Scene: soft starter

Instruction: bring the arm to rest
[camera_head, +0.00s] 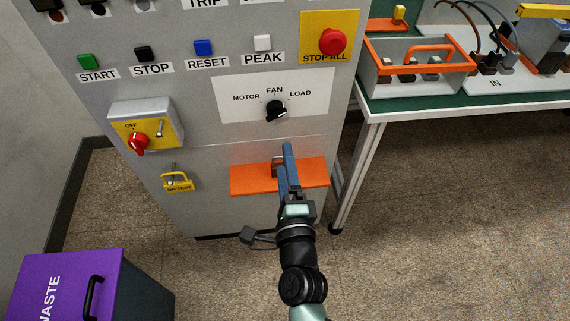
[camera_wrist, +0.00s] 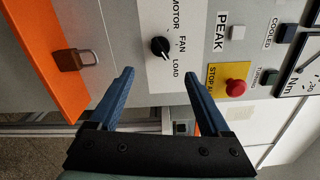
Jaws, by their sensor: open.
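My gripper (camera_head: 286,160) is in front of the grey cabinet, beside the orange ledge (camera_head: 245,180). Its two blue fingers are spread, and nothing is between them in the wrist view (camera_wrist: 159,75). In that view a brown padlock (camera_wrist: 80,59) is at the orange ledge, left of the fingers and apart from them. In the head view the fingers partly hide this padlock. The black selector knob (camera_head: 277,111) marked MOTOR, FAN, LOAD is above my gripper. It also shows beyond the fingertips in the wrist view (camera_wrist: 160,46).
The cabinet carries a red STOP ALL button (camera_head: 332,41), a red OFF switch (camera_head: 139,141) and a yellow padlock (camera_head: 177,181) below it. A workbench (camera_head: 485,102) with a grey tote stands at right. A purple waste bin (camera_head: 62,285) stands lower left. Floor at lower right is clear.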

